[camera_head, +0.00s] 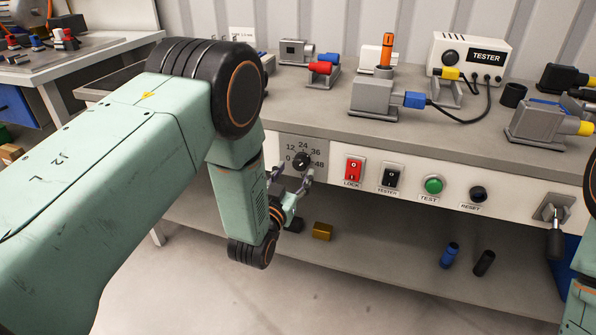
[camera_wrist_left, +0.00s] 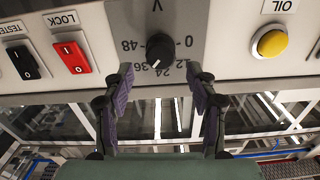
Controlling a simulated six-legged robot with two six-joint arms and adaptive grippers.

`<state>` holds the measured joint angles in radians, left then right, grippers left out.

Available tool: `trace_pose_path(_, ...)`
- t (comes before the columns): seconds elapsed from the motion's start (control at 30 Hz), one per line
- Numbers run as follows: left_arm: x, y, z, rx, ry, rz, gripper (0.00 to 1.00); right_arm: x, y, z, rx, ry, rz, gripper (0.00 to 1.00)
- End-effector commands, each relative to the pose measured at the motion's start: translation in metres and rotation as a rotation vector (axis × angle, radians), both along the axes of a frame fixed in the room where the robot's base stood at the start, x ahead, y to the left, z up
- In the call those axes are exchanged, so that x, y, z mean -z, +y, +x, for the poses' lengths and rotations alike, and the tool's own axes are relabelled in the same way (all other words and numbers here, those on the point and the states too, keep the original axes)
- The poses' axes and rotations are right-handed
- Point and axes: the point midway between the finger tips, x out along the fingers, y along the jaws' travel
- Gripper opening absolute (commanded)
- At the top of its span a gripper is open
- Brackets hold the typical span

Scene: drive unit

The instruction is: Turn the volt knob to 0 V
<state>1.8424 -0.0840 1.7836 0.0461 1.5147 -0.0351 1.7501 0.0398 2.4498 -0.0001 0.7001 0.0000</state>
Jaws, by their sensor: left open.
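The volt knob (camera_head: 302,161) is black and sits on a grey plate on the bench's front panel, with 0, 12, 24, 36 and 48 marked around it. It also shows in the left wrist view (camera_wrist_left: 160,48), where the scale appears upside down. Its pointer seems to face the 24 to 36 side; the exact setting is hard to tell. My left gripper (camera_head: 290,177) is in front of the knob. In the left wrist view my left gripper (camera_wrist_left: 160,74) is open, its fingers spread on either side just short of the knob, with nothing between them.
To the right of the knob are the red lock switch (camera_head: 354,169), black tester switch (camera_head: 391,178), green test button (camera_head: 433,185) and reset knob (camera_head: 478,194). A yellow oil button (camera_wrist_left: 271,43) is on the knob's other side. A gold block (camera_head: 322,231) lies on the lower shelf.

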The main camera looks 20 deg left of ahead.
Motion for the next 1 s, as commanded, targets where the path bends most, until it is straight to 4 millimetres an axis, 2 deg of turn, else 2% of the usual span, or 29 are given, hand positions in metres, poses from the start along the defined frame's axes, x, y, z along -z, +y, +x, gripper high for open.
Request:
trace_pose_path(0.1,0.002,-0.001,0.017,-0.001,-0.002,0.000,0.58,0.008,0.000,0.000,0.000,0.000,0.000,0.40)
trace_pose_path(0.23,0.001,-0.002,0.028,-0.001,-0.001,0.000,0.58,0.011,0.000,0.000,0.000,0.000,0.000,0.40)
trace_pose_path(0.6,0.000,-0.003,0.032,-0.001,0.003,0.000,0.58,0.012,0.000,0.000,0.000,0.001,0.000,0.40)
trace_pose_path(1.0,0.001,-0.003,0.032,-0.001,0.003,0.000,0.24,0.012,0.000,0.000,0.000,0.001,0.000,0.40)
